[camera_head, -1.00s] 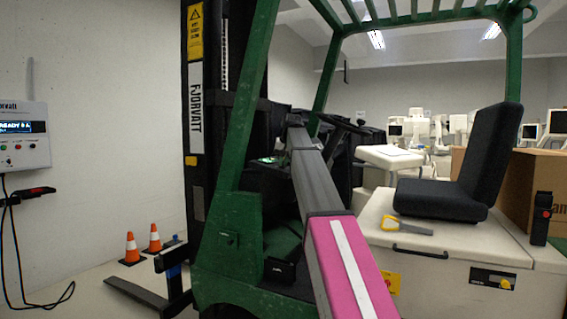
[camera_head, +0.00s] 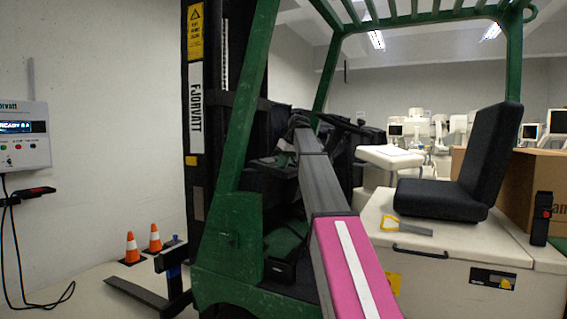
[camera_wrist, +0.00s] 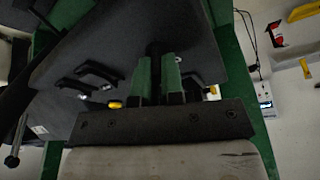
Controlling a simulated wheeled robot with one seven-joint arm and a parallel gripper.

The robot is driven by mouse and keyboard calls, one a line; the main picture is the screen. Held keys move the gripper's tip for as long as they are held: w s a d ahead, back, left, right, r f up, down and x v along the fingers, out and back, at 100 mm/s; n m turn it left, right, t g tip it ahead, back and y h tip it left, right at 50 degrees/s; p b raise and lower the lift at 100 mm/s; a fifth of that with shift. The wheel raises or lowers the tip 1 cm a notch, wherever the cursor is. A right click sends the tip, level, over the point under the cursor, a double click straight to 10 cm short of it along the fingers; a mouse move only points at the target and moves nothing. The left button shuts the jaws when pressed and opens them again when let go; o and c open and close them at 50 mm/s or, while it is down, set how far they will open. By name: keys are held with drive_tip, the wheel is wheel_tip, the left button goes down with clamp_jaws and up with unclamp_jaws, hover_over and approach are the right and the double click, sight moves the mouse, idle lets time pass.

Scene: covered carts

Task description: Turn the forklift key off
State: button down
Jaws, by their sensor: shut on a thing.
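The green forklift (camera_head: 228,240) fills the middle of the head view, with its seat at the right and its steering wheel (camera_head: 342,124) behind my arm. In the wrist view, my gripper (camera_wrist: 157,82) is over the dark dashboard panel (camera_wrist: 75,55). Its two green fingers are close together around a small dark piece (camera_wrist: 154,48), apparently the forklift key. The key is mostly hidden between the fingers, so I cannot make out its angle. In the head view my arm reaches into the cab, and the fingers cannot be made out there.
Black handles (camera_wrist: 98,72) and a yellow knob (camera_wrist: 114,104) sit on the panel left of my fingers. A green frame post (camera_head: 252,95) stands left of my arm. The black seat (camera_head: 470,180) is at the right. Orange cones (camera_head: 131,247) stand by the left wall.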

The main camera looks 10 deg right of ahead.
drive_tip(key=shift+n+g+y, duration=0.5)
drive_tip(key=shift+n, duration=1.8)
drive_tip(key=c, duration=1.2)
unclamp_jaws()
drive_tip(key=shift+c, duration=0.2)
drive_tip(key=v, duration=1)
drive_tip(key=shift+s+d+r, duration=0.15)
drive_tip(key=shift+r, duration=0.2)
